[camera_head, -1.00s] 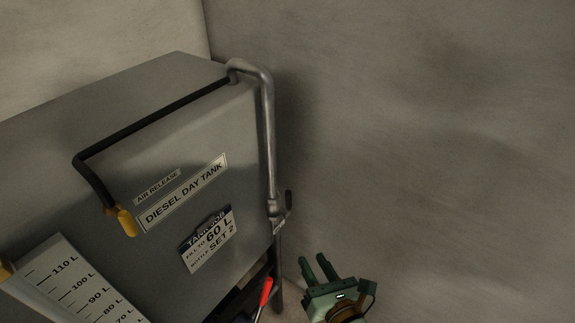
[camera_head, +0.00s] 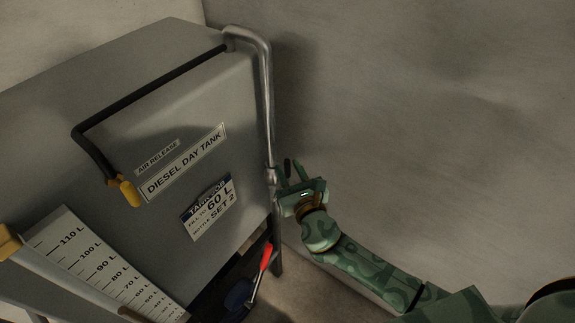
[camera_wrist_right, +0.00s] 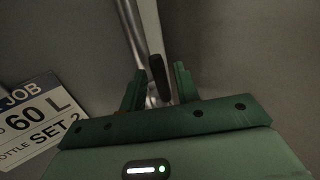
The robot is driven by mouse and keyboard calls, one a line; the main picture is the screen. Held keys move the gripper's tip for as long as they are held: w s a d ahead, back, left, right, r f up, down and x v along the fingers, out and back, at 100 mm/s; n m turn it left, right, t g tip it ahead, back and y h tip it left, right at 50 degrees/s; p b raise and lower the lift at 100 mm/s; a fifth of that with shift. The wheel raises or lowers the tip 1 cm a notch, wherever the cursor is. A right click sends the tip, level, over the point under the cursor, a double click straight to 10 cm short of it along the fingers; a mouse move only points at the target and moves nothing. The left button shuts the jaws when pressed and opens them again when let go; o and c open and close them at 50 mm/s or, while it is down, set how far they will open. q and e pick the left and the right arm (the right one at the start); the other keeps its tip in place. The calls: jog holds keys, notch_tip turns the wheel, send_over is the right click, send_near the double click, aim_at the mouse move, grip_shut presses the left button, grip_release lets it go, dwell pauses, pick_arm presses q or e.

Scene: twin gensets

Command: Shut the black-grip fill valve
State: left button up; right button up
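The fill valve's black grip (camera_head: 288,166) is on the grey pipe (camera_head: 265,110) at the right side of the diesel day tank (camera_head: 120,75). My right gripper (camera_head: 292,172) is open at the grip, its fingers pointing up toward it. In the right wrist view the black grip (camera_wrist_right: 158,76) stands upright between the two spread green fingers of the right gripper (camera_wrist_right: 158,85), closer to the right finger. I see a gap on both sides there. The valve body is partly hidden behind the gripper. My left gripper is not in view.
A red-handled lever (camera_head: 266,257) is below the tank's right corner. A yellow-handled air release (camera_head: 129,192) hangs on a black pipe at the tank's front. A litre scale (camera_head: 105,268) is at lower left. Bare wall lies to the right.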

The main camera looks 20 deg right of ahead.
jog(key=shift+w, duration=0.9)
grip_shut()
